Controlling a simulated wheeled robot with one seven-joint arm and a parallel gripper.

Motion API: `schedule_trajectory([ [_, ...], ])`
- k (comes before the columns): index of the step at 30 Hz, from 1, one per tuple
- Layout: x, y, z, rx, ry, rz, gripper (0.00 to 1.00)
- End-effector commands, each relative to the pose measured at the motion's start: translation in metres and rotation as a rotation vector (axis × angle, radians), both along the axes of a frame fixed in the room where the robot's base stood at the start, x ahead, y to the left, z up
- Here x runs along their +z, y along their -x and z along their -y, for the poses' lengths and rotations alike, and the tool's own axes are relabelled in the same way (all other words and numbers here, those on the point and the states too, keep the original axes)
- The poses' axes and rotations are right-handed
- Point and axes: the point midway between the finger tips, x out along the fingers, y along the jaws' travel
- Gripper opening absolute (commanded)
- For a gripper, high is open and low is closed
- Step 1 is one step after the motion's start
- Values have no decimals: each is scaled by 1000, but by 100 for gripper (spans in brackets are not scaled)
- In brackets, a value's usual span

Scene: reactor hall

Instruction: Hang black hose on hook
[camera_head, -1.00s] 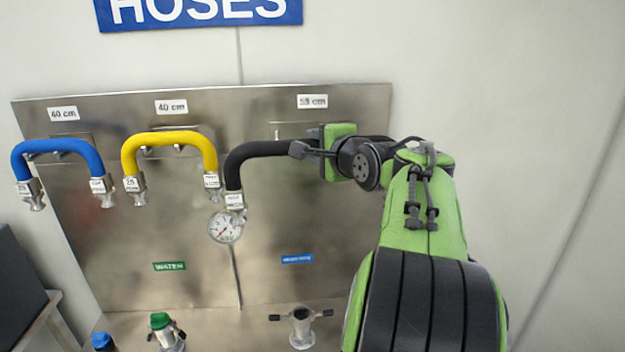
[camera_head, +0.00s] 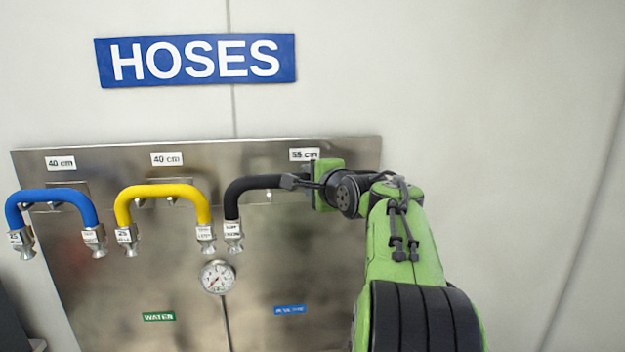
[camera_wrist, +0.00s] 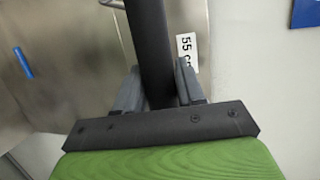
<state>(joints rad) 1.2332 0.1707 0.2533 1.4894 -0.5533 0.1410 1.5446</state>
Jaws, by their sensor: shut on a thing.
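The black hose (camera_head: 254,184) is held up in front of the steel panel, under the "55 cm" label, with its metal coupling (camera_head: 233,236) hanging down at its left end. My gripper (camera_head: 300,184) is shut on the hose's upper run. In the wrist view the hose (camera_wrist: 149,45) passes between my two grey fingers (camera_wrist: 157,95). A thin metal hook (camera_wrist: 112,4) shows beside the hose at the top of the wrist view. My gripper hides the hose's right end. I cannot tell whether the hose rests on the hook.
A blue hose (camera_head: 55,195) and a yellow hose (camera_head: 165,190) hang to the left on the steel panel (camera_head: 110,290). A gauge (camera_head: 217,277) sits below the black hose. A "HOSES" sign (camera_head: 195,60) is on the wall above. Bare wall lies to the right.

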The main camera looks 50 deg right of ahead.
Motion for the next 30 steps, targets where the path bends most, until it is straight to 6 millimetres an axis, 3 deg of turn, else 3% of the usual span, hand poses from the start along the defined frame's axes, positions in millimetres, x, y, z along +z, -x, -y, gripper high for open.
schedule_trajectory([
  [30, -5, -58, 48, 1, 4, 5, 0],
])
